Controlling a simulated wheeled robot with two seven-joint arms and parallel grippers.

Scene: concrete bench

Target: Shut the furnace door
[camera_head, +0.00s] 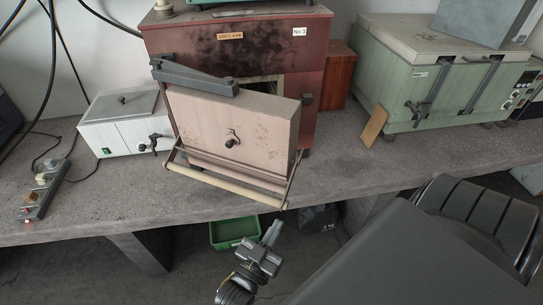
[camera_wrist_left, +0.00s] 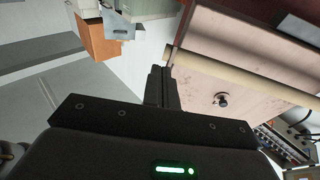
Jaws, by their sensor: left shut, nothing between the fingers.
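The furnace (camera_head: 200,38) is a dark red box with soot stains at the back of the bench. Its pale pinkish door (camera_head: 262,112) stands open in front of the opening, with a dark knob at its middle. A cream bar handle (camera_head: 225,187) runs along the door's lower edge. My left gripper (camera_head: 272,232) is shut and empty, below and in front of the handle, apart from it in the head view. In the left wrist view the shut fingers (camera_wrist_left: 161,78) appear close to the handle bar (camera_wrist_left: 215,68) and door (camera_wrist_left: 215,100); contact cannot be told. My right gripper is not in view.
A white box device (camera_head: 120,122) stands left of the furnace, a power strip (camera_head: 40,196) further left. A green chest device (camera_head: 435,75) stands at right. A green crate (camera_head: 232,232) lies under the bench. The bench front right of the door is clear.

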